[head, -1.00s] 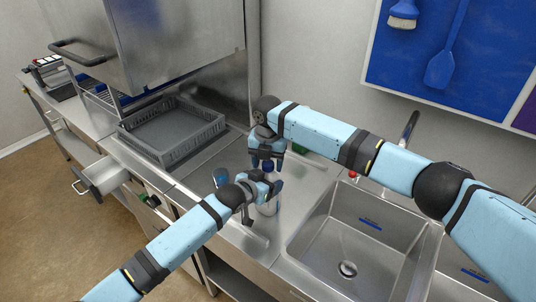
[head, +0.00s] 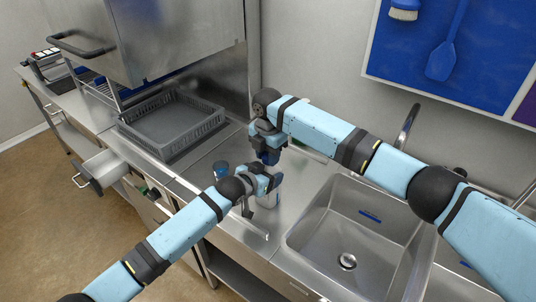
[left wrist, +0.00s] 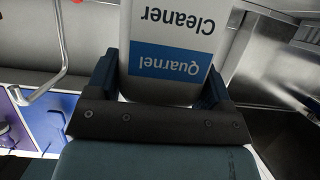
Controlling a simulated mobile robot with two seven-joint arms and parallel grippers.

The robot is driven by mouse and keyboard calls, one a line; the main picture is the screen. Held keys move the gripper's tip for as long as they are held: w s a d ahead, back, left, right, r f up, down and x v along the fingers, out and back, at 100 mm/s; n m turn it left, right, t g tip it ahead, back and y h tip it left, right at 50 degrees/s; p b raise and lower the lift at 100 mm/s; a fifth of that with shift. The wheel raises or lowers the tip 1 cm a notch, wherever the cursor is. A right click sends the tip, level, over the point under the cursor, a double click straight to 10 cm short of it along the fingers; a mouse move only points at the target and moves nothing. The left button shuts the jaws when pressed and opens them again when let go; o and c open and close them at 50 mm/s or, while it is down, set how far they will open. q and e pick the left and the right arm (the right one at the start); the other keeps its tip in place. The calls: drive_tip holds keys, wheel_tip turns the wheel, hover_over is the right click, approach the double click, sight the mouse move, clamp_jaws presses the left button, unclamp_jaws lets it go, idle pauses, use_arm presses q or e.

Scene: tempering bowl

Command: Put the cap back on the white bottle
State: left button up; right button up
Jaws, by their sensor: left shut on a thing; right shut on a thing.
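The white bottle (head: 268,200) stands upright on the steel counter left of the sink. My left gripper (head: 264,184) is shut around its body. In the left wrist view the bottle (left wrist: 172,45) fills the space between the fingers, its "Quarnel Cleaner" label upside down. My right gripper (head: 269,156) points down directly above the bottle and is shut on the dark blue cap (head: 270,158), which its fingers mostly cover. The bottle's neck is hidden, so I cannot tell whether the cap touches it or is seated.
A blue cup-like object (head: 221,170) stands just left of the bottle. A grey dish rack (head: 171,128) is behind to the left.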

drive_tip(key=m, duration=0.4)
drive_tip(key=o, duration=1)
drive_tip(key=shift+r, duration=0.15)
drive_tip(key=shift+r, duration=2.15)
